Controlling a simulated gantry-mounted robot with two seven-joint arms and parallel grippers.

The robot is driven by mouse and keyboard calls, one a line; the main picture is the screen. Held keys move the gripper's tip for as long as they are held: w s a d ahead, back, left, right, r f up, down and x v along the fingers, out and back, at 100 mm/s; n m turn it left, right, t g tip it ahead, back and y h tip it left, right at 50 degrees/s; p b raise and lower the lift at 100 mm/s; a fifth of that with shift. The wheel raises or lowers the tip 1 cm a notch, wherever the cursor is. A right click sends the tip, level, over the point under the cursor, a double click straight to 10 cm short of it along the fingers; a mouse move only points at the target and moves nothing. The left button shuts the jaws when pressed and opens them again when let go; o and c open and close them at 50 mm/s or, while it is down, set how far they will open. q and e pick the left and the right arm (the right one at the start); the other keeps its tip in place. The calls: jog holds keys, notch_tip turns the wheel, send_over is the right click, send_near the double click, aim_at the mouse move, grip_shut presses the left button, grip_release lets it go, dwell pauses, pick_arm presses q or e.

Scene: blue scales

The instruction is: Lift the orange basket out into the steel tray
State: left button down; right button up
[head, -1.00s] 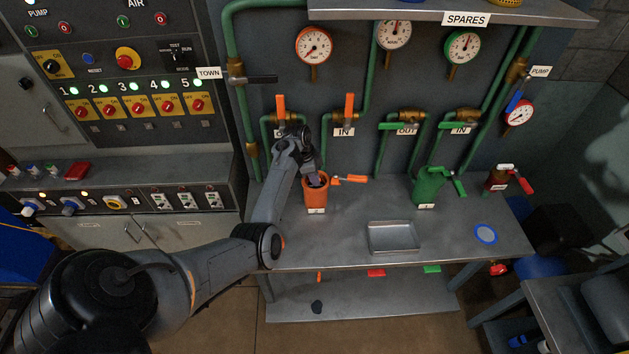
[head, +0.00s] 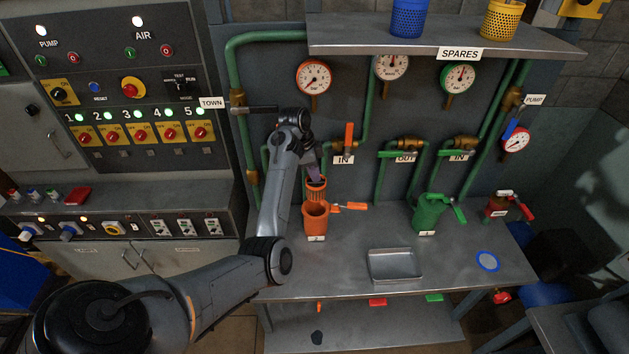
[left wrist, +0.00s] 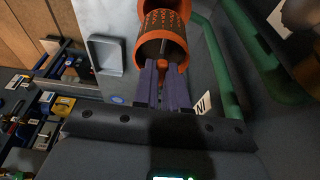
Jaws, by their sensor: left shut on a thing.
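The orange basket (head: 317,188), a slim perforated cup, hangs from my left gripper (head: 315,174) just above the orange strainer pot (head: 316,222) in the head view. The pot's open mouth shows in front of and below it; I cannot tell whether the basket's lower end is fully clear of the rim. In the left wrist view, the purple fingers of my left gripper (left wrist: 164,82) are shut on the basket's handle, with the perforated basket (left wrist: 165,22) beyond. The steel tray (head: 394,265) lies empty on the bench, right of and nearer than the pot. My right gripper is out of view.
An orange valve lever (head: 350,206) sticks out right of the pot. A green pot (head: 428,214) stands further right, with a blue ring (head: 487,261) near the bench's right end. Pipes and upright orange handle (head: 349,137) are behind. Bench between pot and tray is clear.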

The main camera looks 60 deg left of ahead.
pick_arm(q)
jog(key=shift+r, duration=0.5)
jog(key=shift+r, duration=0.1)
jog(key=shift+r+p, duration=1.5)
jog(key=shift+p, duration=0.4)
jog(key=shift+r+p, duration=1.6)
jog(key=shift+p, duration=0.25)
notch_tip(320, 180, up, 6)
jog(key=p, duration=0.7)
